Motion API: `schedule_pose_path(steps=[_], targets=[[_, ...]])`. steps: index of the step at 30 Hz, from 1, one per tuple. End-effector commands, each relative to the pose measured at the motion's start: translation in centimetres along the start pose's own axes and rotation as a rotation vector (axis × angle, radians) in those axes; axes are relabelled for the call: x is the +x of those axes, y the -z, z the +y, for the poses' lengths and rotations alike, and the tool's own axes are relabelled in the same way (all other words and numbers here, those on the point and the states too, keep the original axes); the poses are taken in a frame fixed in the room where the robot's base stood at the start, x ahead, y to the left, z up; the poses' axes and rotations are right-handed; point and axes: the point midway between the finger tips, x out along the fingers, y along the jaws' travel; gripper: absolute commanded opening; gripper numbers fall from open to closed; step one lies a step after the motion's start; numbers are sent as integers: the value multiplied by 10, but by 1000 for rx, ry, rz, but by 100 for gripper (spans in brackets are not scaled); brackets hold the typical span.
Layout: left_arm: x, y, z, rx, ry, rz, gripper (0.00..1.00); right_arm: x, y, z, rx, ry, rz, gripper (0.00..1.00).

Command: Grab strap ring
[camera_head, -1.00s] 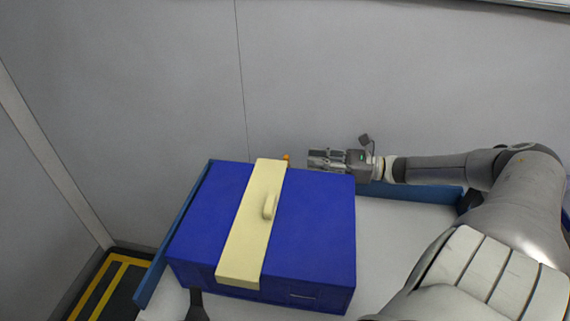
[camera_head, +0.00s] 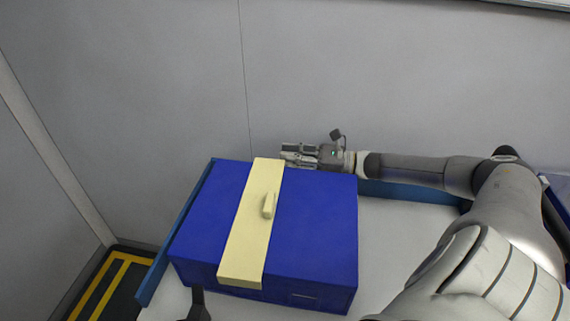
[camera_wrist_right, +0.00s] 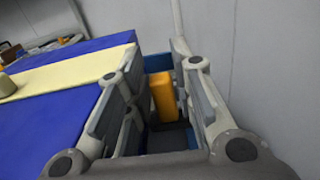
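A blue box (camera_head: 320,225) stands on the table with a pale yellow strap (camera_head: 240,240) across its lid. A small raised piece (camera_head: 268,205) sits on the strap. My right gripper (camera_head: 295,153) is at the box's far edge, just right of the strap's far end. The right wrist view shows this gripper (camera_wrist_right: 158,60) open. An orange-yellow piece (camera_wrist_right: 163,97), perhaps the strap ring, stands between its fingers, with no clear contact. This piece is hidden in the head view.
A blue rim (camera_head: 415,192) edges the pale tabletop (camera_head: 400,225). A grey wall (camera_head: 400,80) rises close behind my right gripper. The table is clear to the right of the box. A dark upright part (camera_head: 197,304) shows at the box's front left.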

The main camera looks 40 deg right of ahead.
Motion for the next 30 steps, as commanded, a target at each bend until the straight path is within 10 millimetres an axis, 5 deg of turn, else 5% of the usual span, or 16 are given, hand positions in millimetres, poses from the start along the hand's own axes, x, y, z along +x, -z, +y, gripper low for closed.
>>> schedule_pose_path(steps=[4, 9, 19, 30], targets=[[0, 0, 0, 0, 0, 1, 40, 0, 0, 0, 0, 0, 0, 22], [0, 0, 0, 0, 0, 0, 40, 0, 0, 0, 0, 0, 0, 0], [0, 0, 0, -1, 0, 0, 40, -1, -4, 0, -1, 0, -1, 0], [-2, 0, 0, -1, 0, -1, 40, -1, -70, 0, -2, -1, 3, 0]])
